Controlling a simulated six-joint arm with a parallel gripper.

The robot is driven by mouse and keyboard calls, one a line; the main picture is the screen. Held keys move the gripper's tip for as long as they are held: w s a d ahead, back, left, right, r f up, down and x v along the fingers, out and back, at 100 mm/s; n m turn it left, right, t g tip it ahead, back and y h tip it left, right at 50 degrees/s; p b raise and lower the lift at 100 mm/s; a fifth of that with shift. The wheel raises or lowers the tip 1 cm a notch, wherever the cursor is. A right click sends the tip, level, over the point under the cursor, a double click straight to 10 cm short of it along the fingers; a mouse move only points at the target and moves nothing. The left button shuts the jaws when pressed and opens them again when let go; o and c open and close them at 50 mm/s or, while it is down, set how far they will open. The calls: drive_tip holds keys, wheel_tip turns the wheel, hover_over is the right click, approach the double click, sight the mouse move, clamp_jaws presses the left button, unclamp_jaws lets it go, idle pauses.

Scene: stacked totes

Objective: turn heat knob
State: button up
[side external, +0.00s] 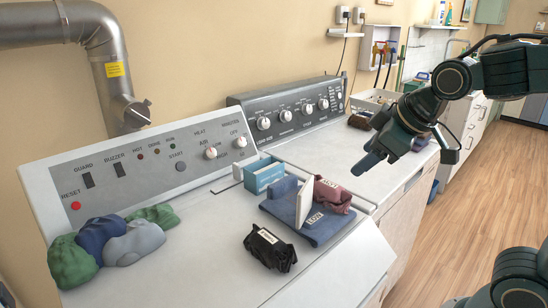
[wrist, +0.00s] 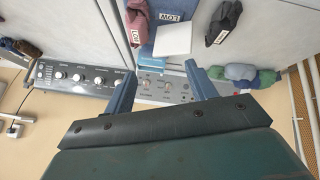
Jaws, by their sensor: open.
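The heat knob (side external: 211,153) is a small white knob under the HEAT label on the sloped light grey control panel (side external: 130,160) in the side external view. A similar knob (side external: 240,142) sits to its right under MINUTES. Part of the panel also shows between the fingers in the wrist view (wrist: 150,90), where its controls are too small to tell apart surely. My gripper (side external: 368,162) is open and empty, above the right side of the machine tops and well apart from the heat knob. Both fingers (wrist: 159,72) show in the wrist view.
A darker panel (side external: 292,108) with several knobs stands behind. On the white top lie a blue open box (side external: 264,177), a blue LOW pad with an upright white card (side external: 306,201), a maroon bag (side external: 331,194), a black pack (side external: 270,249) and several cloth bundles (side external: 136,243).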

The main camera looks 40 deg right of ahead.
drive_tip(key=w+n+t+h, duration=0.15)
drive_tip(key=w+n, duration=0.25)
drive_tip(key=w, duration=0.8)
drive_tip(key=n+t+h, duration=0.2)
drive_tip(key=n+t, duration=0.4)
drive_tip(key=n, duration=0.9)
approach(211, 154)
drive_tip(key=shift+v, duration=2.6)
drive_tip(key=shift+w+d+r, duration=0.1)
drive_tip(key=shift+w+d, duration=0.05)
drive_tip(key=shift+x, duration=6.7)
